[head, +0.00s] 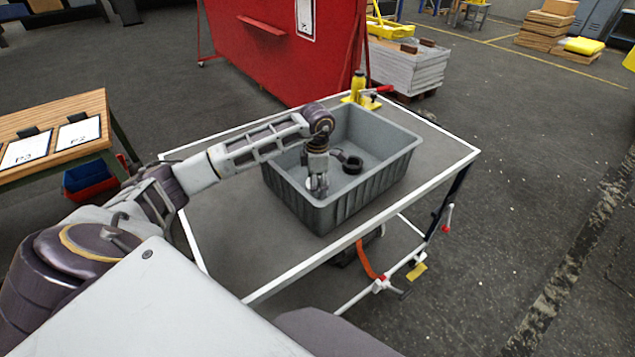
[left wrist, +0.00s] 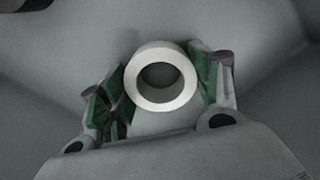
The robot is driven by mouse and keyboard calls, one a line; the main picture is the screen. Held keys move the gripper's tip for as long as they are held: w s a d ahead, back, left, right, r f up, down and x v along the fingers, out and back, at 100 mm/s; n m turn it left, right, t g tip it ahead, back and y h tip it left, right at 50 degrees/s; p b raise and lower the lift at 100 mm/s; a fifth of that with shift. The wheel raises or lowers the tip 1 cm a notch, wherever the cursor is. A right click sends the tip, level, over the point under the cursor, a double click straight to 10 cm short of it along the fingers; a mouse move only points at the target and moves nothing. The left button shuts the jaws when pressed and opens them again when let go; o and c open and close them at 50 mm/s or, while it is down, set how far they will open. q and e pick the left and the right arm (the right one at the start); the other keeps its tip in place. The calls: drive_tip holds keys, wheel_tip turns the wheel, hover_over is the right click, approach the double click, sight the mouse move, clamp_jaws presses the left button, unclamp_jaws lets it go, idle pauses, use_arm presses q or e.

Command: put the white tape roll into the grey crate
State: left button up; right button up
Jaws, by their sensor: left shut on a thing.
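The grey crate (head: 345,213) stands on the table with its open top up. My left gripper (head: 318,188) reaches down inside the crate at its near left side. In the left wrist view the gripper (left wrist: 160,90) is shut on the white tape roll (left wrist: 133,82), with a green-padded finger at each side of it. The roll's hole faces the camera. In the head view the roll is a small pale patch (head: 310,183) at the fingertips. I cannot tell whether it touches the crate floor. My right gripper is not in view.
A black ring-shaped thing (head: 352,165) lies inside the crate, farther back. A yellow bottle-like thing (head: 358,84) and a red-handled tool (head: 376,92) are behind the crate. The table (head: 222,225) is bare at the crate's near left. A red panel (head: 270,50) stands behind.

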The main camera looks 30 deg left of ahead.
use_arm(q)
drive_tip(key=shift+f, duration=0.15)
drive_tip(key=o, duration=1.1)
drive_tip(key=shift+r, duration=0.2)
drive_tip(key=shift+r+b, duration=1.05)
drive_tip(key=shift+r, duration=4.9)
